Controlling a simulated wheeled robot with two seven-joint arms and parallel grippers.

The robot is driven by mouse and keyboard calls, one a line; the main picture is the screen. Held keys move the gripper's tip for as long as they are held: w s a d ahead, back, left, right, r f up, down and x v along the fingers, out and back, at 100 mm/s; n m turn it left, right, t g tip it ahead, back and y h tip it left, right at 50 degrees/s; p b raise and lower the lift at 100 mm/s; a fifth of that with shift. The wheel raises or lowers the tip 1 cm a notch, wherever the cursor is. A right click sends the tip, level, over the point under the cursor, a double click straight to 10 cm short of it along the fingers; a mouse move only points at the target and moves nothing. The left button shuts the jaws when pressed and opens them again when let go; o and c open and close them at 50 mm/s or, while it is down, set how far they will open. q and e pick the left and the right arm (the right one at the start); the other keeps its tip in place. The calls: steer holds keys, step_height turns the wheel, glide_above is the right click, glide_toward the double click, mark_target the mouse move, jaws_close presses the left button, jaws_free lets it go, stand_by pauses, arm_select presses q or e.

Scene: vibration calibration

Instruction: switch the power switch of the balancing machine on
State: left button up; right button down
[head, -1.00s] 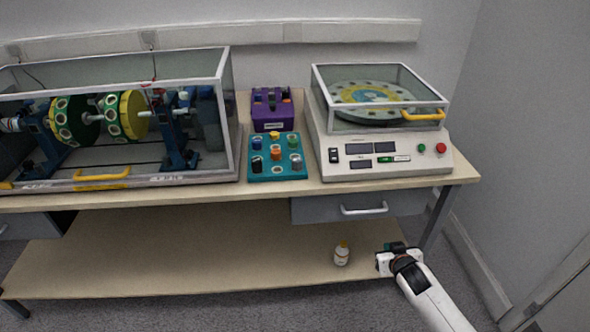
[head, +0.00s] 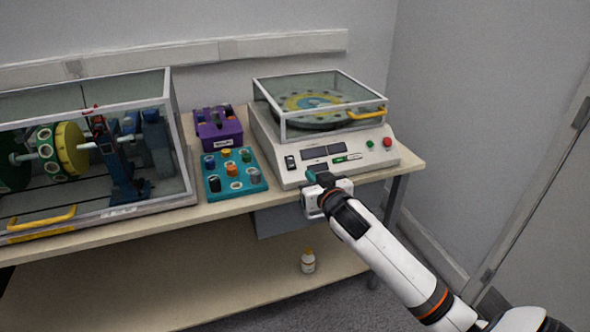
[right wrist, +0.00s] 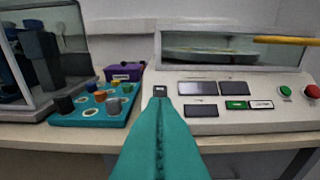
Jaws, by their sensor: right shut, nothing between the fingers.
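The balancing machine (head: 275,150) is a white console with a clear-lidded box over a round disc, at the right end of the table. Its power switch (head: 290,162) is a small black rocker at the left of the sloped front panel. In the right wrist view the switch (right wrist: 160,91) shows just beyond the fingertips; I cannot tell its position. My right gripper (head: 316,177) is shut and empty, in front of the panel near the switch. Its teal fingers (right wrist: 160,102) point at the switch, and contact cannot be made out. My left gripper is not in view.
A teal tray (head: 213,193) with several coloured pieces and a purple box (head: 219,130) stand left of the machine. A larger glass-cased machine (head: 160,205) fills the left. Green (head: 370,144) and red (head: 387,142) buttons sit on the panel's right. A small bottle (head: 308,262) stands on the lower shelf.

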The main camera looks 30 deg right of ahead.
glide_toward(291, 163)
step_height(291, 163, up, 3)
steer(key=w, duration=0.3)
steer(key=w+f, duration=0.1)
steer(key=w+d+f, duration=0.1)
steer(key=f, duration=0.1)
steer(key=shift+w+d+f, duration=0.1)
steer(key=shift+w+f, duration=0.2)
steer(key=shift+f, duration=0.15)
